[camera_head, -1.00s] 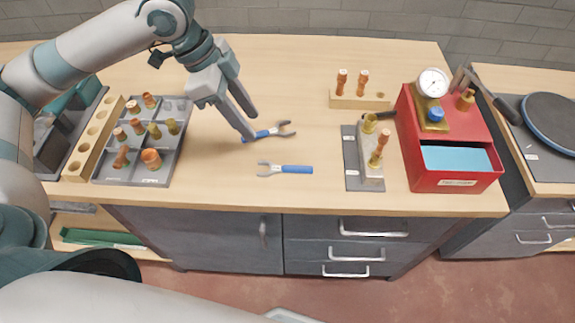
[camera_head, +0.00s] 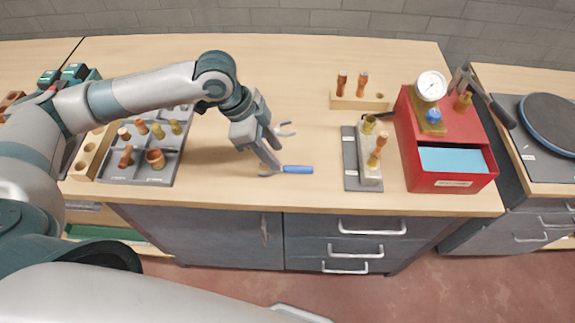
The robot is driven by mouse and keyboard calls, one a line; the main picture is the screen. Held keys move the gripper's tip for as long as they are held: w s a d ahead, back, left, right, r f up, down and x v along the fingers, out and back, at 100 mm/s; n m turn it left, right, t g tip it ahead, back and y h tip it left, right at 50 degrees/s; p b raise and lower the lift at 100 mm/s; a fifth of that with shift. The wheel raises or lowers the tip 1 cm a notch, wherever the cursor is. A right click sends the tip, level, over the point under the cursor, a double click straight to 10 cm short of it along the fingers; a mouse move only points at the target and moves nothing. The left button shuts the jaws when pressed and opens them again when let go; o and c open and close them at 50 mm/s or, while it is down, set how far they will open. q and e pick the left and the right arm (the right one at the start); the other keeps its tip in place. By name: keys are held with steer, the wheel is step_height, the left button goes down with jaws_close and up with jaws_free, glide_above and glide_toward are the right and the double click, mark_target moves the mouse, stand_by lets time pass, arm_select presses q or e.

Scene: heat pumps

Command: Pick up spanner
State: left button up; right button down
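My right gripper is not in view.
A grey tray (camera_head: 140,179) of copper and brass fittings stands left, beside a wooden holed block (camera_head: 91,153). To the right are a grey fixture (camera_head: 349,160), a wooden peg block (camera_head: 350,102) and a red box (camera_head: 437,184) with a gauge (camera_head: 431,86). The bench behind the spanners is clear.

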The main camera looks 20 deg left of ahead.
mark_target(286, 167)
arm_select(q)
steer(key=shift+d+f, duration=0.1)
steer(key=shift+f, duration=0.2)
steer(key=shift+w+d+f+p, duration=0.1)
steer(key=shift+d+f+p, duration=0.1)
steer(key=shift+f+p, duration=0.15)
steer(key=p+x, duration=0.1)
steer(key=x, duration=0.2)
steer(key=shift+w, duration=0.2)
steer(key=shift+d+f+p, duration=0.25)
steer(key=shift+f+p, duration=0.05)
steer(key=shift+f, duration=0.3)
steer(key=shift+w, duration=0.1)
jaws_close()
